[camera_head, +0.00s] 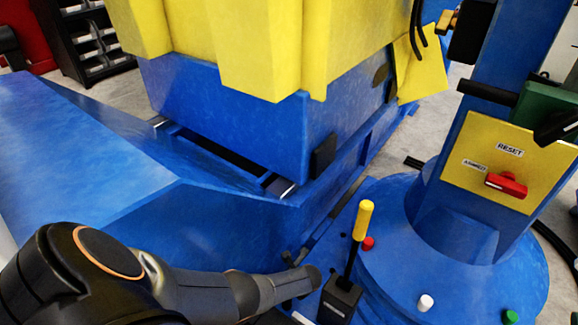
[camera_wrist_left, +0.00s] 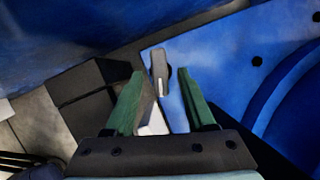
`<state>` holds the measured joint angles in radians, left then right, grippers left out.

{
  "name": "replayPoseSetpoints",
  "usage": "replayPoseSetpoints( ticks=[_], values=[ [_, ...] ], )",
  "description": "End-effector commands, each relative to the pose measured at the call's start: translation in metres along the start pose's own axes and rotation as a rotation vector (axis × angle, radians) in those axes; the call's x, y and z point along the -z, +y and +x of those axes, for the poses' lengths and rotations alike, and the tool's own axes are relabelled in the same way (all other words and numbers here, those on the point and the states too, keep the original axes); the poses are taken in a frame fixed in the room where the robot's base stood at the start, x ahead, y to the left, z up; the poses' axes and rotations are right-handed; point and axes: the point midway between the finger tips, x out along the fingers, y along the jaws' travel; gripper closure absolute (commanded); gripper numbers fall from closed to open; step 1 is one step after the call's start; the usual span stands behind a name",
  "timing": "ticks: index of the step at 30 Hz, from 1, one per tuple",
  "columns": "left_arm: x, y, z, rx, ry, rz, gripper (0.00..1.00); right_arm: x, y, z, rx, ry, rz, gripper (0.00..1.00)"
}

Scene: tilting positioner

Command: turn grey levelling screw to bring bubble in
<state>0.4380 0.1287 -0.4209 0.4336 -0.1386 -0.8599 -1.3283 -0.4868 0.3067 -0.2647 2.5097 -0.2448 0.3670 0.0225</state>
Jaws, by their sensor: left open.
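In the left wrist view, a grey upright tab that looks like the grey levelling screw (camera_wrist_left: 158,62) stands on a blue surface, with a pale strip on its lower part. My left gripper (camera_wrist_left: 160,76) has its two green fingers open, one on each side of the tab in the picture. I see gaps on both sides; whether the tab lies at fingertip depth is unclear. In the head view my left arm comes in at the bottom and its fingers are hidden. A small grey piece (camera_head: 294,257) shows just beyond it. No bubble can be made out. My right gripper is not in view.
A black lever with a yellow handle (camera_head: 362,220) stands close right of my left arm. Red, white (camera_head: 425,302) and green buttons sit on the round blue base. A yellow panel (camera_head: 470,160) carries a red switch. The large blue and yellow positioner (camera_head: 230,110) fills the middle.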

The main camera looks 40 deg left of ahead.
Motion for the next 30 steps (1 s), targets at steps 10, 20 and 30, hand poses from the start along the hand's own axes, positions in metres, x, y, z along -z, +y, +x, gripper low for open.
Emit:
replayPoseSetpoints(
  ticks=[10, 20, 30],
  values=[
    [-0.0004, 0.0000, 0.0001, 0.000, 0.000, 0.000, 0.55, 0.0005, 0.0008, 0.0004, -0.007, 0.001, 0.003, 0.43],
    [-0.0001, 0.0001, 0.0002, 0.000, 0.000, 0.000, 0.92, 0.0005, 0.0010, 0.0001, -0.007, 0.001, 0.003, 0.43],
    [0.0001, 0.0001, 0.0002, 0.000, 0.000, 0.000, 1.00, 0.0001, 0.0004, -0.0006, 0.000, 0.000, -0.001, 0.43]
  ],
)
